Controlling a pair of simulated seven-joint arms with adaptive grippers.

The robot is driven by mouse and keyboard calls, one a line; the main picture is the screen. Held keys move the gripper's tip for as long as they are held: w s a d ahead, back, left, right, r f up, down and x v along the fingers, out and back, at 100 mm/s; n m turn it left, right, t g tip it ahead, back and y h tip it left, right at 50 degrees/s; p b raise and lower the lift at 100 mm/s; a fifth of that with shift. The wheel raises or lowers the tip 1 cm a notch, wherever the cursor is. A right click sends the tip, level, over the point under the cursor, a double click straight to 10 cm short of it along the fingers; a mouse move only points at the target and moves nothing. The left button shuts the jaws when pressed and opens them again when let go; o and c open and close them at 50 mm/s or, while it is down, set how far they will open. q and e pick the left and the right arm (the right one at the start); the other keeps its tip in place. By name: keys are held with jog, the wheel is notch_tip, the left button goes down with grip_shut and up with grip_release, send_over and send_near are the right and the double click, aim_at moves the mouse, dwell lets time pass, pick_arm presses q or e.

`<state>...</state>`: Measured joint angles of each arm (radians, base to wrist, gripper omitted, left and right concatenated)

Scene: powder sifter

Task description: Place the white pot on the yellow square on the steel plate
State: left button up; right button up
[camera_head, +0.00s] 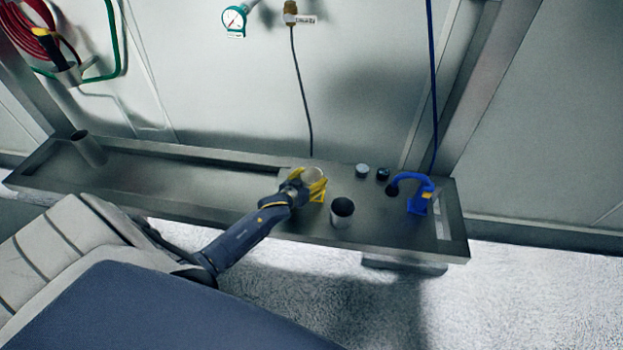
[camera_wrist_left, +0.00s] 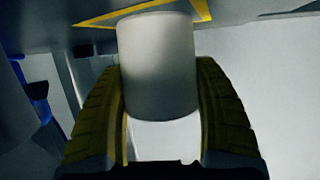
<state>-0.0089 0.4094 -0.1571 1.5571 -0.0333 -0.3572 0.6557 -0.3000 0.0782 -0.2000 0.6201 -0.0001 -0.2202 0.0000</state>
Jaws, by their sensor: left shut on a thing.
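My left gripper (camera_head: 316,186) reaches over the steel plate (camera_head: 385,222) with its yellow fingers around the white pot (camera_head: 313,174). In the left wrist view the pot (camera_wrist_left: 158,70) sits between the two fingers, which are shut on its sides. Part of the yellow square's outline (camera_wrist_left: 112,19) shows on the plate behind the pot in that view. The pot overlaps the outline there. I cannot tell whether the pot touches the plate. My right gripper is not in view.
A steel cup (camera_head: 342,212) stands close to the right of my left gripper. A grey tube (camera_head: 88,149) is at the far left; the tray between is clear.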

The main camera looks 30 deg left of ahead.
aim_at(306, 183)
pick_arm(q)
jog(key=o, duration=1.2)
jog(key=shift+c, duration=0.2)
jog(key=shift+r, duration=0.1)
jog(key=shift+v, duration=2)
